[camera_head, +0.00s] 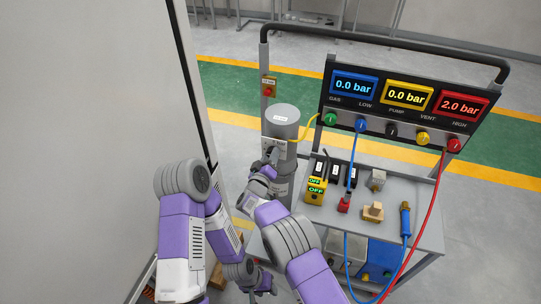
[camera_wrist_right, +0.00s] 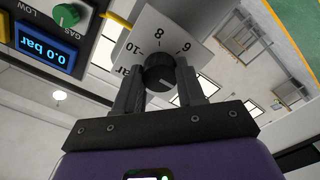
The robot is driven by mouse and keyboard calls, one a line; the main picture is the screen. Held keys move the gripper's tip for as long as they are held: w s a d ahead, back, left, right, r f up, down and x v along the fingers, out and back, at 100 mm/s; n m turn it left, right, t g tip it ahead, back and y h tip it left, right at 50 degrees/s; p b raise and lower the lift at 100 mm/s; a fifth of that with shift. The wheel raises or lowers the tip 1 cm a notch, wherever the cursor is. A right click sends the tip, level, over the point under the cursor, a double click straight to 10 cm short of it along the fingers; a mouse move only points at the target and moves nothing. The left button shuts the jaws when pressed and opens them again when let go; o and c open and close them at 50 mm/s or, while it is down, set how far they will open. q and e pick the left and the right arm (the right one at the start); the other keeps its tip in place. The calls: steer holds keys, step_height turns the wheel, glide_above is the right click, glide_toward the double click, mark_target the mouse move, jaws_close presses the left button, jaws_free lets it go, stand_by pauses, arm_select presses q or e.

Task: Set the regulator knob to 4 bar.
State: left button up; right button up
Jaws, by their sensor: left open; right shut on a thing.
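The black regulator knob (camera_wrist_right: 158,72) sits on a white dial plate (camera_wrist_right: 150,38) in the right wrist view. The numbers 10, 8 and 6 show on the plate; the rest of the scale is hidden. My right gripper (camera_wrist_right: 160,84) is shut on the knob, one finger on each side. In the head view my right gripper (camera_head: 268,158) is at the front of the grey cylinder (camera_head: 283,120), and the knob cannot be made out there. The knob's pointer setting is unclear. My left gripper (camera_head: 262,284) is open and empty, low beside the bench.
A panel (camera_head: 398,105) shows 0.0 bar in blue, 0.0 bar in yellow and 2.0 bar in red.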

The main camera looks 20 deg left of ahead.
arm_select(q)
steer(key=shift+r, duration=0.3)
arm_select(e)
steer(key=shift+n, duration=1.6)
arm_select(q)
steer(key=shift+p, duration=0.3)
arm_select(e)
steer(key=o, duration=1)
steer(key=shift+o, duration=0.2)
